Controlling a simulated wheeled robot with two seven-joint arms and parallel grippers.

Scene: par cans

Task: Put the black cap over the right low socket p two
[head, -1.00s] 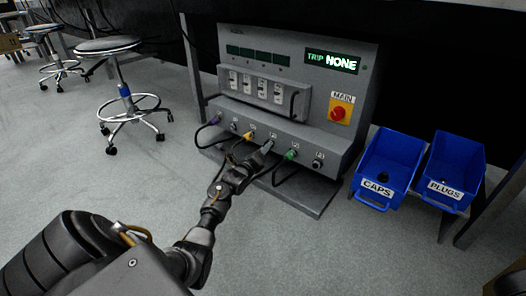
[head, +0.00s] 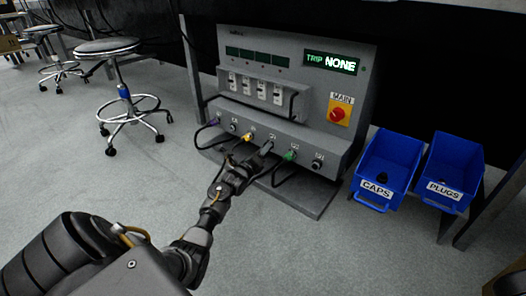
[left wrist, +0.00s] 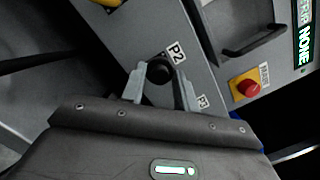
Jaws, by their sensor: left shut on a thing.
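My left gripper (head: 261,154) is at the lower front of the grey panel, between the yellow plug (head: 249,136) and the green plug (head: 290,155). In the left wrist view its two light grey fingers (left wrist: 159,86) are shut on a round black cap (left wrist: 160,69). My right gripper is not in view.
A blue CAPS bin (head: 399,151) with a black piece inside and a blue PLUGS bin (head: 467,158) stand at the right. A red MAIN knob (head: 338,114) is on the panel. Cables loop below the sockets. Stools stand at the left, with clear floor between.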

